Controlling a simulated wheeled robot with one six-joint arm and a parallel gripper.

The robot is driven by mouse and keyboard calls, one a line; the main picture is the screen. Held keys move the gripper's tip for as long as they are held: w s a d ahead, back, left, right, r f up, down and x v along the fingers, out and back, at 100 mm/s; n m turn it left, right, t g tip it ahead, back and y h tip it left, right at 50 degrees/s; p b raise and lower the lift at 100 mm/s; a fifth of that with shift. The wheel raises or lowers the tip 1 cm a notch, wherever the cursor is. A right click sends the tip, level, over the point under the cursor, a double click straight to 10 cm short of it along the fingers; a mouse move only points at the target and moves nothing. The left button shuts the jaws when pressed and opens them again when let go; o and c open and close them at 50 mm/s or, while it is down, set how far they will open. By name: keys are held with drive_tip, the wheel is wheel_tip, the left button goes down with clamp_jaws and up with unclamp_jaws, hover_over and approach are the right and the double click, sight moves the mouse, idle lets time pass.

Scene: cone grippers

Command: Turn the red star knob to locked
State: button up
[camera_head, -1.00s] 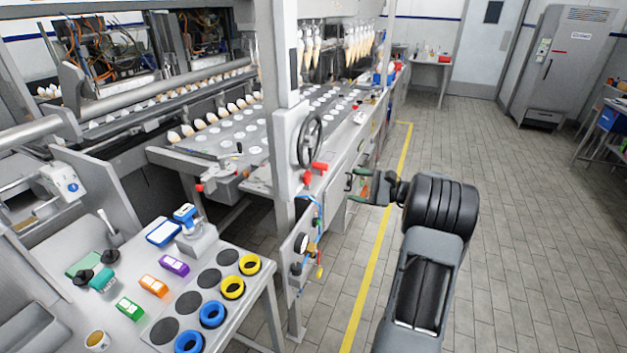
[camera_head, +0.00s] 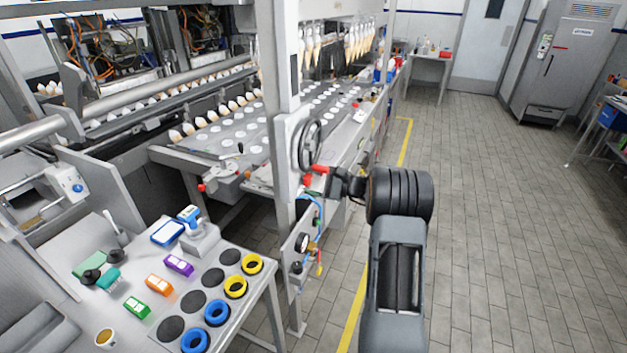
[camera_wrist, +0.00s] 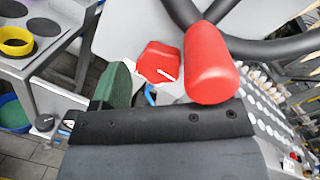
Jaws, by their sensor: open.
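The red star knob (camera_wrist: 158,62) shows in the middle of the wrist view, on a pale grey panel, with a white mark pointing toward its lower right. In the head view it is a small red spot (camera_head: 306,180) on the post below the handwheel. My gripper (camera_head: 335,182) is open, close to the right of the knob. In the wrist view, a green finger pad (camera_wrist: 117,84) stands to the knob's lower left, apart from it in the picture. The other fingertip is not clearly visible. Contact with the knob cannot be told.
The black handwheel (camera_head: 310,146) is just above, and its red handle (camera_wrist: 212,66) lies close beside the knob and my gripper. Gauge and hoses (camera_head: 303,242) are below. A table (camera_head: 262,293) with coloured rings stands at left. The floor to the right is clear.

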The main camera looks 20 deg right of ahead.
drive_tip(key=c, duration=0.9)
